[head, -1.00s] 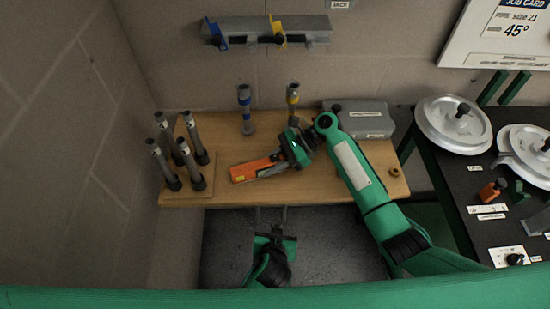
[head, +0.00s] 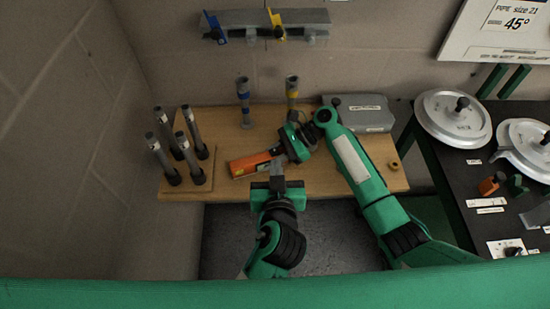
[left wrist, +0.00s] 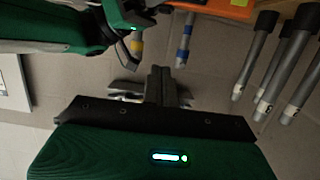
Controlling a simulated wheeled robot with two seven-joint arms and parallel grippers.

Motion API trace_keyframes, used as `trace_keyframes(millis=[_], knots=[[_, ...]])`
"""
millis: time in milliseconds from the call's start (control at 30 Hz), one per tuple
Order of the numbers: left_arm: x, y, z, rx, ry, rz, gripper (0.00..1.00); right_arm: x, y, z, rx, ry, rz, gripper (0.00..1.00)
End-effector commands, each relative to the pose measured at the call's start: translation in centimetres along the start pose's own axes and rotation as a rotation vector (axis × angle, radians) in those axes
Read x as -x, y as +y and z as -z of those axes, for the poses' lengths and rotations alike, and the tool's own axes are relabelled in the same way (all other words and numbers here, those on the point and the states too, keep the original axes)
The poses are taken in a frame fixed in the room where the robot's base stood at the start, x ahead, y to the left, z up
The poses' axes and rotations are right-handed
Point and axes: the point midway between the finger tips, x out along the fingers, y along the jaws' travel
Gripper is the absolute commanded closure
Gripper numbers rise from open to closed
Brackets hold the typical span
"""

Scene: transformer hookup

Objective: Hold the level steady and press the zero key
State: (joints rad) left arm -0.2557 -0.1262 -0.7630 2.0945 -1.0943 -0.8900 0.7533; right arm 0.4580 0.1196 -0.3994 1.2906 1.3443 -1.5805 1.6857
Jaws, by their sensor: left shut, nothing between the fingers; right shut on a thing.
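The orange level (head: 249,164) is at the front middle of the wooden bench. My right gripper (head: 283,150) is shut on its right end. My left gripper (head: 276,168) is shut and empty, just in front of the level's right part in the head view. In the left wrist view, my left gripper's closed fingers (left wrist: 160,82) point away from the camera, and a piece of the orange level (left wrist: 232,8) shows at the top edge, apart from them. The zero key cannot be made out in either view.
Several grey pipes stand in a wooden rack (head: 207,157) at the left. Two posts, one with blue bands (head: 244,98) and one with yellow (head: 292,90), stand behind the level. A grey case (head: 357,112) lies at the back right. A black table with round discs (head: 453,116) is farther right.

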Motion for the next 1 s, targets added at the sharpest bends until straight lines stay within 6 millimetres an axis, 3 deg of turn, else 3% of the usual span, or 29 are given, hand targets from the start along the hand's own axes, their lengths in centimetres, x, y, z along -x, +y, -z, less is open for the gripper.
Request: trace_keyframes(millis=[600, 800, 1000], knots=[[-9.8, 0.0, 0.1, -0.002, 0.001, 0.001, 1.00, 0.0, 0.0, -0.1, 0.001, -0.001, 0.000, 0.86], [-10.3, 0.0, -3.0, -0.004, -0.002, 0.000, 1.00, 0.0, 0.0, 0.0, 0.001, 0.000, 0.000, 0.86], [-10.6, 0.0, -3.9, -0.001, -0.001, -0.001, 1.00, 0.0, 0.0, 0.0, 0.000, -0.001, 0.000, 0.86]])
